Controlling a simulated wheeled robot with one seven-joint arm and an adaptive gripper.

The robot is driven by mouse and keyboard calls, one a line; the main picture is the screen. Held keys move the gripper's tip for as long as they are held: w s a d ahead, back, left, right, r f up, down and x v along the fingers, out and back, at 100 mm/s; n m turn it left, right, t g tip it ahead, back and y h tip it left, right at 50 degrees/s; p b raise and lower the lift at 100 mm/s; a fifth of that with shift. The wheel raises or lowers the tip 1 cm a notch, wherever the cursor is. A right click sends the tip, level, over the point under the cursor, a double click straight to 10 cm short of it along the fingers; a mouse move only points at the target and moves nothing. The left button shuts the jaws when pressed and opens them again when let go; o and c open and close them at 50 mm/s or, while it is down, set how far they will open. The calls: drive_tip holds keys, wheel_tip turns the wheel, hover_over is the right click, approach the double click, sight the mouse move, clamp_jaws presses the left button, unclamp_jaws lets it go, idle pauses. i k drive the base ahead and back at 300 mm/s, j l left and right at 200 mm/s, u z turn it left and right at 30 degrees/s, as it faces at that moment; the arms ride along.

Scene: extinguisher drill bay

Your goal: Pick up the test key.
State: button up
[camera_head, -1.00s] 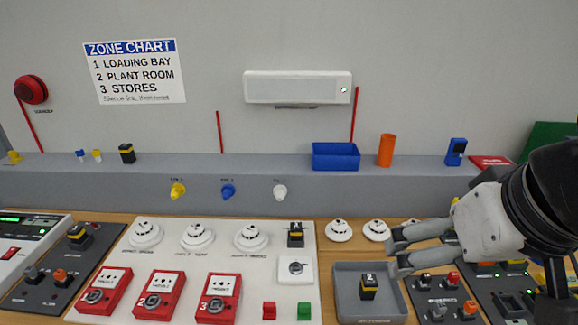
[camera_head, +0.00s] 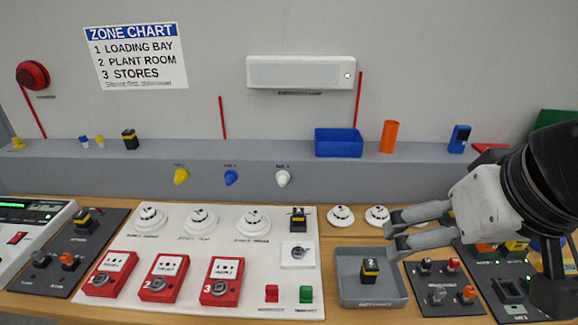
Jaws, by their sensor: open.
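No object is readable as the test key by its label. One candidate is a small black block with a yellow band (camera_head: 370,271), upright in a shallow grey tray (camera_head: 347,294) at the front, right of centre. Similar black-and-yellow blocks stand on the ledge (camera_head: 130,139), the white panel (camera_head: 298,219) and the left dark panel (camera_head: 83,222). My gripper (camera_head: 393,231) comes in from the right with its two fingers apart and pointing left. It is empty and appears over the tray's back right edge; its height is unclear.
Red call points (camera_head: 164,277) and white detectors (camera_head: 201,220) sit on the white panel. A dark switch panel (camera_head: 440,288) lies right of the tray. A blue bin (camera_head: 338,143) and an orange cup (camera_head: 389,136) stand on the back ledge.

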sight(305, 291)
drive_tip(key=u, duration=0.4)
drive_tip(key=i, duration=0.35)
drive_tip(key=k, duration=0.35)
drive_tip(key=k+z, duration=0.1)
drive_tip(key=z, duration=0.25)
drive_tip(key=k+z, duration=0.15)
drive_tip(key=z, duration=0.2)
drive_tip(key=k+z, duration=0.1)
drive_tip(key=z, duration=0.2)
drive_tip(key=j+z, duration=0.25)
drive_tip(key=j, duration=0.25)
drive_tip(key=j+z, duration=0.3)
drive_tip(key=j, duration=0.25)
